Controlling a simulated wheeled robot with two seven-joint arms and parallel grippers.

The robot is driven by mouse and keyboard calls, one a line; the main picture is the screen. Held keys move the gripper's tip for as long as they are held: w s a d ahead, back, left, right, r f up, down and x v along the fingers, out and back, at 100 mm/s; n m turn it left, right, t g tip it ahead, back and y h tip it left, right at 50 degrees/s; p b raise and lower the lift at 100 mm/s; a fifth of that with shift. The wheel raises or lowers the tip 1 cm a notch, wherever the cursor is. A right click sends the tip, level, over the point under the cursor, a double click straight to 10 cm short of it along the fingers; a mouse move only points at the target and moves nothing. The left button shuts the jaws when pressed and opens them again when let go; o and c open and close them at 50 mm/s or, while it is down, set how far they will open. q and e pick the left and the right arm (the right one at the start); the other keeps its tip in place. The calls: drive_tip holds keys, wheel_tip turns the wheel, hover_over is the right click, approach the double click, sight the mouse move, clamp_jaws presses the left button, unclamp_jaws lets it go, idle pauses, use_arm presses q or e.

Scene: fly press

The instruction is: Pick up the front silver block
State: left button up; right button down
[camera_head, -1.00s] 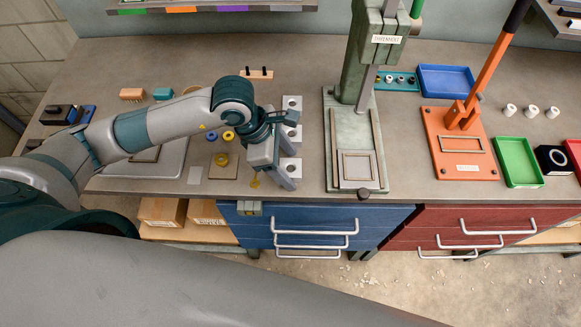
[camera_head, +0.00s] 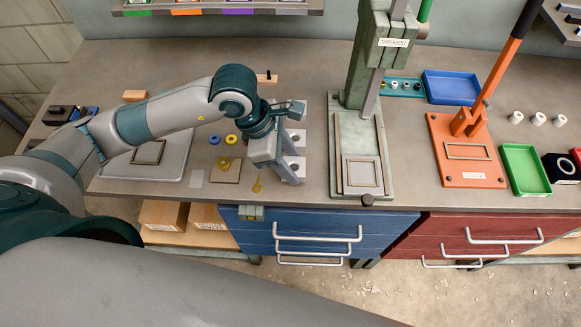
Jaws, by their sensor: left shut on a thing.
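Several silver blocks with round holes stand in a column on the bench, left of the green press. The front silver block (camera_head: 299,165) is partly hidden by my left gripper (camera_head: 289,178), which comes down over it from the left. The left gripper is shut on this front block; whether the block touches the bench I cannot tell. The middle silver block (camera_head: 298,137) stands just behind it. The far part of the column is partly hidden by my wrist. My right gripper is not in view.
The green press (camera_head: 362,150) stands close on the right, with the orange lever press (camera_head: 465,150) beyond it. Yellow and blue rings and a small brown plate (camera_head: 226,172) lie left of the gripper. A grey tray (camera_head: 176,168) lies farther left, under my arm.

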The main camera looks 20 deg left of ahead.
use_arm(q)
drive_tip(key=s+d+r+p, duration=0.7)
drive_tip(key=s+d+r, duration=0.1)
drive_tip(key=shift+d+r, duration=0.15)
drive_tip(key=shift+d, duration=0.05)
idle(0.4)
idle(0.6)
